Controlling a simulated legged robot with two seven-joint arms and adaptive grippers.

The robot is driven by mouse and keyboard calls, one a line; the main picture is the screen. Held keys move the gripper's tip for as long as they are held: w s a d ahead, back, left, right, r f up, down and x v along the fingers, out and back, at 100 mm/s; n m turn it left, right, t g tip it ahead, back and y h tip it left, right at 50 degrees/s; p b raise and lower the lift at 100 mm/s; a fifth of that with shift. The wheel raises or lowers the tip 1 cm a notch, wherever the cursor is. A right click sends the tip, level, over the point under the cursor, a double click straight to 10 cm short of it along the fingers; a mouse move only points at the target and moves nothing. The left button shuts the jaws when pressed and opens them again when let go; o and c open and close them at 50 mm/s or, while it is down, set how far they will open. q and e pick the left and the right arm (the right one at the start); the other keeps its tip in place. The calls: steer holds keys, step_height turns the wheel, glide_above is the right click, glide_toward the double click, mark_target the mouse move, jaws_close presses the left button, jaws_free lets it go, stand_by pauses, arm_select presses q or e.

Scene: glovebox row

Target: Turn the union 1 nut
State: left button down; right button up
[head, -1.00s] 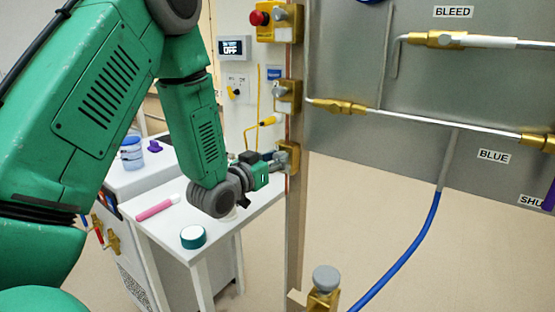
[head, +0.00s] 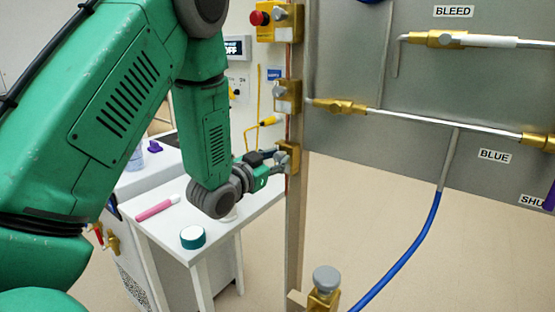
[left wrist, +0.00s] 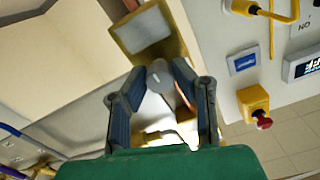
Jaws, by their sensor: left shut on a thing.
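My left gripper (head: 279,164) is at the lowest brass block (head: 289,154) on the side of the upright post. In the left wrist view its two dark fingers (left wrist: 160,88) are on either side of a grey rounded knob (left wrist: 158,72) in front of the brass block (left wrist: 148,32). The fingers are shut on this grey knob. In the head view the gripper mostly hides the knob. No label in view reads union 1, so I cannot tell from the pictures whether this knob is that nut. My right gripper is not in view.
The grey panel (head: 360,145) with brass fittings and pipes stands right of the post (head: 296,215). A white table (head: 178,228) below my left arm holds a pink tube (head: 156,209) and a teal-sided jar (head: 192,237). A blue hose (head: 410,252) hangs at right.

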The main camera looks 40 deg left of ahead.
arm_select(q)
steer(key=c, duration=1.3)
jaws_free()
steer(key=shift+c, duration=0.2)
steer(key=s, duration=0.7)
steer(key=shift+s+d+f, duration=0.15)
steer(key=shift+s+d, duration=0.1)
steer(key=shift+d, duration=0.1)
